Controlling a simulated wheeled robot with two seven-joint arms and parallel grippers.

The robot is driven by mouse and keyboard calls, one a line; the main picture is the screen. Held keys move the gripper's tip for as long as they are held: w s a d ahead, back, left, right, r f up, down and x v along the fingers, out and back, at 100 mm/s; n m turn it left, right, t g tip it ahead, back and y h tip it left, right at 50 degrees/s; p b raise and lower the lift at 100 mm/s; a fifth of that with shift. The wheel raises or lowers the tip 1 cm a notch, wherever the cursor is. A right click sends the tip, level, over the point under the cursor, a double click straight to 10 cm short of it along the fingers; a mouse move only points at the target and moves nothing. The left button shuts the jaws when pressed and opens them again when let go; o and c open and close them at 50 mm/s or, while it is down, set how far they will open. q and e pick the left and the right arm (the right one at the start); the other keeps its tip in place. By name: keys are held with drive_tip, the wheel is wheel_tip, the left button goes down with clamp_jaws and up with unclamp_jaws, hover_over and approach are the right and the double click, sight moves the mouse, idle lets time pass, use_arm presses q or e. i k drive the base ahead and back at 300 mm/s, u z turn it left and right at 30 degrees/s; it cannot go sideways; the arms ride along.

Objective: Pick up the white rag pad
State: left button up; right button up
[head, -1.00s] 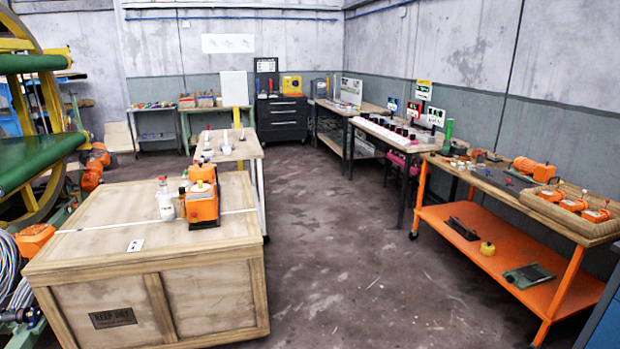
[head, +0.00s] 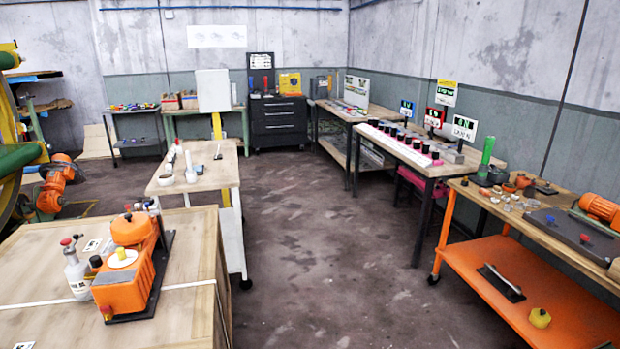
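I cannot single out a white rag pad with certainty in the head view. A small whitish round piece (head: 122,258) sits on the orange machine (head: 126,285), which stands on the large wooden crate (head: 180,255) at the lower left. White items, including a small bowl (head: 166,179), stand on the narrow wooden table (head: 210,177) beyond the crate. Neither of my grippers is in view.
A white bottle with a red cap (head: 76,270) stands left of the orange machine. An orange workbench (head: 515,262) with small parts is at the right. A dark bench (head: 437,169) and black drawer cabinet (head: 279,122) are farther back. The floor aisle (head: 310,240) is clear.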

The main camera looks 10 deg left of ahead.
sight(169, 167)
drive_tip(key=i, duration=6.2)
drive_tip(key=u, duration=4.3)
drive_tip(key=i, duration=0.4)
drive_tip(key=u, duration=0.05)
